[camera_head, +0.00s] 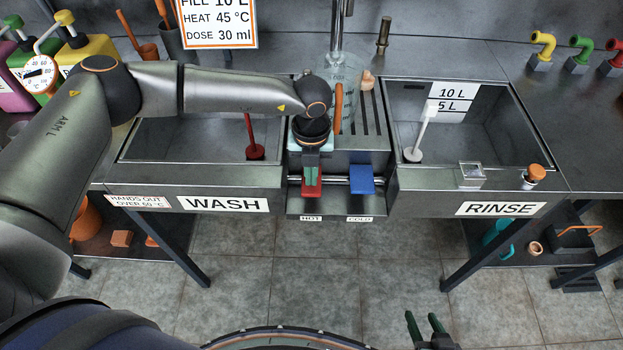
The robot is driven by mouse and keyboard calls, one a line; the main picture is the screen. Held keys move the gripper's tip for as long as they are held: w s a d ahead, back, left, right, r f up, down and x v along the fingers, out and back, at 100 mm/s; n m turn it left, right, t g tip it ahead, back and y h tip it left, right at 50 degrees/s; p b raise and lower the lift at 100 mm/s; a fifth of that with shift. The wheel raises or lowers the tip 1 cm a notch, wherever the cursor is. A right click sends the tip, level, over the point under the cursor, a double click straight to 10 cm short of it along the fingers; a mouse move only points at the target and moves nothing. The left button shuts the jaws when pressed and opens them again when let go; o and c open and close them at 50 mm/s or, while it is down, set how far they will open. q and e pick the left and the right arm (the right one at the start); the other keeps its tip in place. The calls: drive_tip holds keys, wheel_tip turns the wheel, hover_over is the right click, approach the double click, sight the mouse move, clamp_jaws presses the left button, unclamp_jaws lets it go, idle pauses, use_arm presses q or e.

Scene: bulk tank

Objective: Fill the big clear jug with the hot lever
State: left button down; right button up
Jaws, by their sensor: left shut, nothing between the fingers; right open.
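The big clear jug (353,72) stands on the slatted ledge between the two basins, under the metal spout (337,28). My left forearm and wrist hide its lower part, so its water level is unclear. The red hot lever (312,190) is on the front panel above the HOT label. My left gripper (311,176) is shut and empty, its green fingertips pointing down at the red lever and seeming to touch it. The blue cold lever (361,180) is beside it on the right. My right gripper (425,322) is open and empty, low in front of the bench.
The WASH basin (190,140) holds a red-handled plunger (254,150). The RINSE basin (470,120) holds a white-handled tool (415,152). A sign (217,18) reads 10 L, 45 °C, 30 ml. A small clear block and an orange-topped item sit on the RINSE front rim.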

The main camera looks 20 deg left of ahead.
use_arm(q)
drive_tip(key=shift+f+b, duration=0.7)
drive_tip(key=shift+f, duration=0.3)
idle(1.9)
wheel_tip(320, 180, up, 5)
drive_tip(key=p, duration=0.3)
drive_tip(key=shift+r+p, duration=0.15)
drive_tip(key=shift+p, duration=0.25)
